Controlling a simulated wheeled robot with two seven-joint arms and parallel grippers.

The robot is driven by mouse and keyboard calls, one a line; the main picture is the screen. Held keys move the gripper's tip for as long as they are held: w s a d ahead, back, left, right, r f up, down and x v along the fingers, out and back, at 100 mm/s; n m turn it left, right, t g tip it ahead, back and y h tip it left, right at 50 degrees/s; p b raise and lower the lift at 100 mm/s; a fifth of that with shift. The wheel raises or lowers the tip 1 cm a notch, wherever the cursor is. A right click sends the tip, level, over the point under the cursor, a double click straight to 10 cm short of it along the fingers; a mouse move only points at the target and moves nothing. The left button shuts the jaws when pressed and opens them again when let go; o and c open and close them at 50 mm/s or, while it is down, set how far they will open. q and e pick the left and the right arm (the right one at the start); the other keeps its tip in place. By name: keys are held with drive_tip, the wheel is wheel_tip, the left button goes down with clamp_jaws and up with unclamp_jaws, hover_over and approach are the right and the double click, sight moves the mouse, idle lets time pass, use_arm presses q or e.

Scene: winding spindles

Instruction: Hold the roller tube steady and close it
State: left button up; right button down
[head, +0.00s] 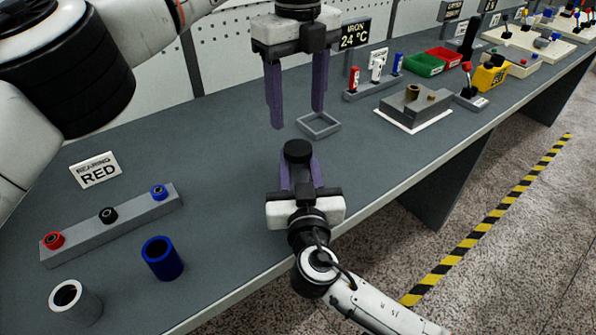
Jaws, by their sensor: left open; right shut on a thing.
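A black roller tube (298,151) stands upright between the purple fingers of my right gripper (299,163), which is shut on it. I see mainly its dark top; its lower part is hidden by the gripper. My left gripper (297,117) hangs above and behind the tube, fingers pointing down, wide open and empty. A grey rack (135,222) at the left carries a red bearing (53,240), a black bearing (108,215) and a blue bearing (158,191). The sign behind it (95,170) reads "BEARING RED".
A blue tube (162,258) and a light grey tube (75,303) stand open near the front left. A grey square frame (318,125) lies behind the held tube. A grey block fixture (405,107) and bins (423,65) are farther right.

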sight(298, 147)
use_arm(q)
drive_tip(key=shift+f, duration=4.05)
